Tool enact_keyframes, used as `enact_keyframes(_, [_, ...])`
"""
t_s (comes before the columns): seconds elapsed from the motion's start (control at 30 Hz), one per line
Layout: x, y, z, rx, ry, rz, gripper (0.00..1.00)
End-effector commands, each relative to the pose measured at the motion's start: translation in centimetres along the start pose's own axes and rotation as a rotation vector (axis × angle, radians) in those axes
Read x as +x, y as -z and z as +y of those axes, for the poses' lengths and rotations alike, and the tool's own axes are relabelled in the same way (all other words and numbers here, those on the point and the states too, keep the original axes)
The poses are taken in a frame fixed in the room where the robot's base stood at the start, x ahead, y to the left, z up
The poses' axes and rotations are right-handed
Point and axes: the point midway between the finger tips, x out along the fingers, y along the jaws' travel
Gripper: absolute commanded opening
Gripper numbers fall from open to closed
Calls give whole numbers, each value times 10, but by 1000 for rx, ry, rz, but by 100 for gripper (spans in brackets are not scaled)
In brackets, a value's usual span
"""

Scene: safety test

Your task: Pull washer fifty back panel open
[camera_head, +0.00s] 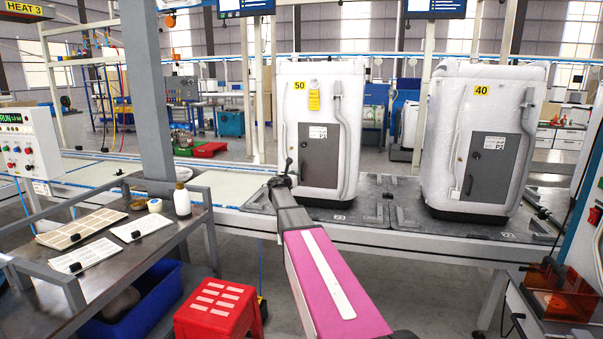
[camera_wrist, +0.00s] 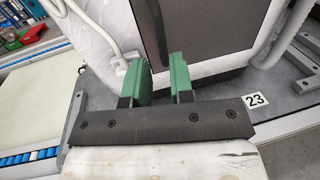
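Washer fifty (camera_head: 297,112) is a white, wrapped unit with a yellow "50" label, standing upright on the line. Its grey back panel (camera_head: 320,160) looks closed in the head view. In the wrist view the panel (camera_wrist: 205,38) is dark and fills the upper middle. My gripper (camera_wrist: 163,75) has two green fingers with a gap between them and nothing seen in it. The fingers overlap the panel's lower left area in the wrist view; I cannot tell whether they touch it. In the head view my gripper (camera_head: 287,170) is small, by the washer's lower left side.
Washer forty (camera_head: 450,120) stands to the right on the same line. A pale hose (camera_wrist: 88,32) runs left of the panel in the wrist view. A metal workbench (camera_head: 150,250), a red stool (camera_head: 215,310) and a grey post (camera_head: 147,90) are at the left.

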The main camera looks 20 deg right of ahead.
Motion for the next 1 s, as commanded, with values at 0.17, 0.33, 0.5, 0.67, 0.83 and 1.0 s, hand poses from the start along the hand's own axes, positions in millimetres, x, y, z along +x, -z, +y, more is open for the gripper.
enact_keyframes(0.17, [36,0,2,1,1,0,22])
enact_keyframes(0.33, [64,0,1,2,2,1,22])
enact_keyframes(0.5, [77,0,0,2,1,1,22])
enact_keyframes(0.67, [78,0,0,2,0,1,22])
enact_keyframes(0.83, [77,0,0,2,1,1,2])
enact_keyframes(1.0, [77,0,0,2,0,1,0])
